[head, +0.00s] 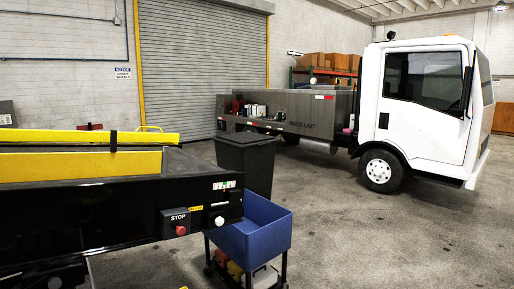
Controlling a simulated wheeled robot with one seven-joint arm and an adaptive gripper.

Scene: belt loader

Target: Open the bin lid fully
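A dark grey bin (248,172) stands on the concrete floor near the middle of the head view, behind the end of the belt loader. Its lid (245,139) shows as a dark, nearly flat top and looks closed, though the dark colour makes its edge hard to read. The lower part of the bin is hidden by the loader and a blue tub. My gripper is not in view.
The black and yellow belt loader (90,215), with a red stop button (180,230), fills the left foreground. A cart with a blue tub (262,243) stands before the bin. A white truck (420,105) is parked behind. Open floor lies right.

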